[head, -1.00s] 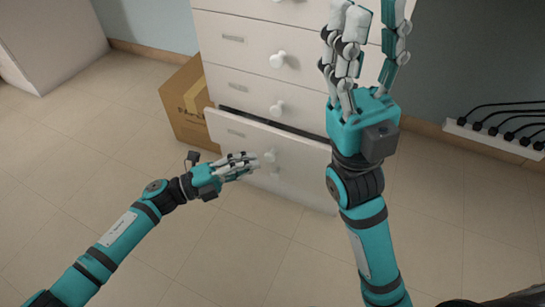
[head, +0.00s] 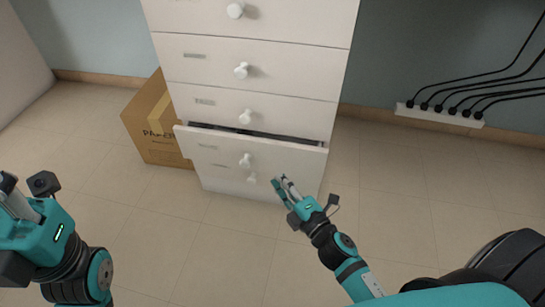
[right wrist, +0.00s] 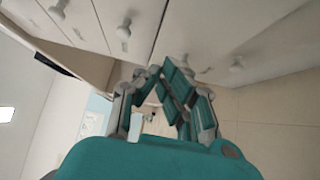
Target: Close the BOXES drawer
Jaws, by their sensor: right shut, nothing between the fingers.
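A white drawer (head: 205,146) with a round white knob (head: 245,160) is pulled partly out near the bottom of the white cabinet (head: 200,75). A dark gap shows along its top edge. Its label is too small to read, so I cannot tell whether it says BOXES. My right gripper (head: 280,183) is low in front of the drawer, right of its knob. It is shut and empty, and I cannot tell whether it touches the front. It also shows in the right wrist view (right wrist: 165,85). My left gripper (head: 14,195) is at the left edge, partly cut off, away from the cabinet.
The drawers above look shut. Another knob (head: 251,179) shows below the open drawer. A cardboard box (head: 150,120) stands left of the cabinet. A power strip (head: 440,114) with several black cables is along the right wall. The tiled floor in front is clear.

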